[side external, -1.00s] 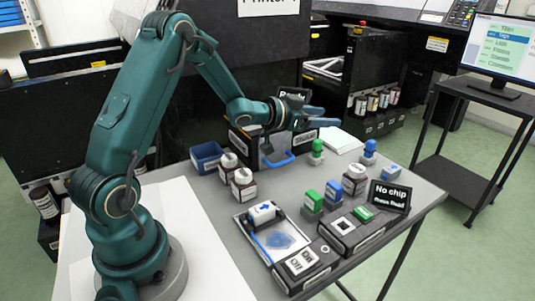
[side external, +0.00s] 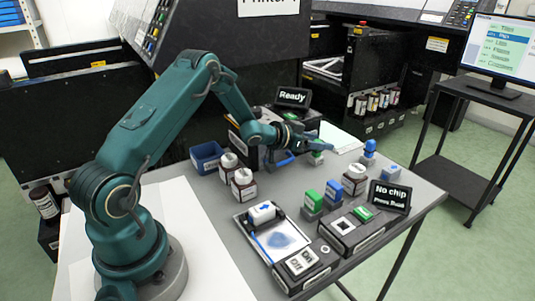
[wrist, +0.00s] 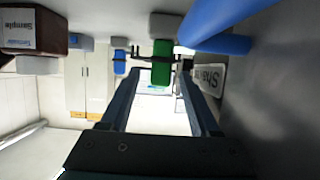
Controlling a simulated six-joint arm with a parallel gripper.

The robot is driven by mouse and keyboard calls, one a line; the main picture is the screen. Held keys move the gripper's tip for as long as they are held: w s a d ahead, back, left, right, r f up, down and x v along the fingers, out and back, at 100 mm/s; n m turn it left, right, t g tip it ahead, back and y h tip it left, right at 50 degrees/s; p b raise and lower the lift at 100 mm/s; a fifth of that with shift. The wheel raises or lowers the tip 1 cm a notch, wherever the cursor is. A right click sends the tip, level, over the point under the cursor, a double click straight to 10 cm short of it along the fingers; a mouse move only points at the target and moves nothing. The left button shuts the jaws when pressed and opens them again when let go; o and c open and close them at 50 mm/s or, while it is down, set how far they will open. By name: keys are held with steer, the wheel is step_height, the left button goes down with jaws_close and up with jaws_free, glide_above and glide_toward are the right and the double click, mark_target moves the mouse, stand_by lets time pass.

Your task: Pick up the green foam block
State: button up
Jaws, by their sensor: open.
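A green-topped piece (side external: 316,158) on a pale base stands at the back of the table, its top partly hidden by my gripper (side external: 317,141). In the wrist view, which is upside down, this green piece (wrist: 162,62) shows between the two fingertips (wrist: 160,65). The fingers are apart and hold nothing; I cannot tell if they touch it. A second green block (side external: 313,198) sits on a grey base nearer the front. A flat green piece (side external: 363,213) lies on the black device. I cannot tell which is the foam block.
Blue-topped pieces (side external: 369,147) (side external: 333,189) and white-capped bottles (side external: 244,184) (side external: 354,180) stand around the table. A blue bin (side external: 207,156) is at left, the "No chip" sign (side external: 390,196) at right. A thick blue bar (wrist: 215,32) is close in the wrist view.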

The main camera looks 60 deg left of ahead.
jaws_close()
steer(key=shift+r, duration=0.15)
